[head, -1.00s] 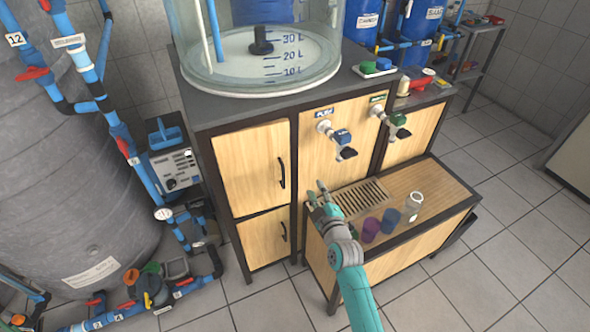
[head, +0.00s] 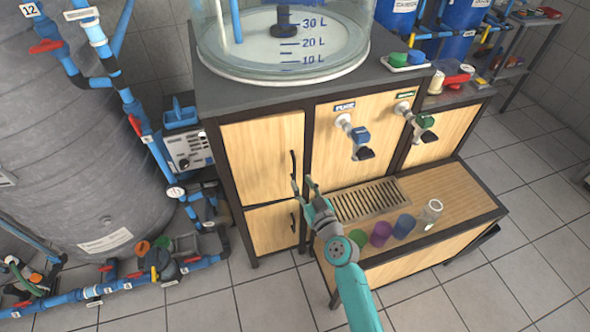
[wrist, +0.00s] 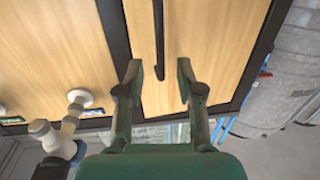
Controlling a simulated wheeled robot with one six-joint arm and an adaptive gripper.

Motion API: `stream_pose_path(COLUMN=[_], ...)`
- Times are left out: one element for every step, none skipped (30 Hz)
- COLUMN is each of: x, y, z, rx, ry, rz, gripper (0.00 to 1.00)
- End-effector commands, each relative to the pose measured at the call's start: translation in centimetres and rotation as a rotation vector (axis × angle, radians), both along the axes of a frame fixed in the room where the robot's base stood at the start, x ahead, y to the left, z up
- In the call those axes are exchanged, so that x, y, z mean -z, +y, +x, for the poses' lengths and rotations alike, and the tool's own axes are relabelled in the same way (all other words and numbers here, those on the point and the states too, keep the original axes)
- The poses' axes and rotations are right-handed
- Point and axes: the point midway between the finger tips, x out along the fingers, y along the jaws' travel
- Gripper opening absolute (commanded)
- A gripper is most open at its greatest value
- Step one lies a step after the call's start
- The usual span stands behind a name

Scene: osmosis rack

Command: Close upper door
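The upper door (head: 260,155) is a light wood panel at the cabinet's left side, with a dark vertical handle (head: 293,163) near its right edge. It looks flush or nearly flush with its frame; I cannot tell if a small gap is left. My gripper (head: 303,184) is open in front of the door's lower right edge, near the handle's lower end. In the wrist view, my open gripper (wrist: 160,72) has a finger on each side of the line of a dark handle (wrist: 159,40). The fingers do not visibly touch it.
The lower door (head: 268,232) with its own handle is below. To the right are taps (head: 354,135) and a bench with a drain grille (head: 368,200), purple cup (head: 381,234), blue cup (head: 404,227) and glass jar (head: 431,212). Blue pipes and a grey tank (head: 80,150) stand left.

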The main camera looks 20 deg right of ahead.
Motion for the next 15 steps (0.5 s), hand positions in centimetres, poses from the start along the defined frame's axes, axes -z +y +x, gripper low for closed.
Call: stream_pose_path(x=[-0.1,-0.1,-0.1,-0.1,-0.1,-0.1,-0.1,-0.1,-0.1,0.0,0.0,-0.1,-0.1,-0.1,0.0], y=[0.1,0.2,0.2,0.3,0.3,0.4,0.4,0.4,0.5,0.5,0.6,0.6,0.6,0.7,0.7], z=[1.0,1.5,2.2,2.6,3.1,3.7,4.0,4.4,4.9,5.1,5.4,5.7,5.9,6.0,6.2], rx=[0.000,0.000,0.000,0.001,0.001,0.001,0.001,0.001,0.001,0.000,0.000,0.000,0.000,0.000,0.000], ry=[-0.002,-0.002,-0.002,-0.001,-0.002,-0.002,-0.001,-0.001,-0.001,0.000,0.000,-0.001,-0.001,-0.001,0.000], rz=[-0.003,-0.002,-0.001,-0.001,-0.002,-0.003,-0.003,-0.002,-0.002,-0.002,-0.002,-0.002,-0.002,-0.002,-0.002], gripper=[0.37,0.37,0.37,0.37,0.37,0.37,0.37,0.37,0.37,0.37,0.37,0.37,0.37,0.37,0.37])
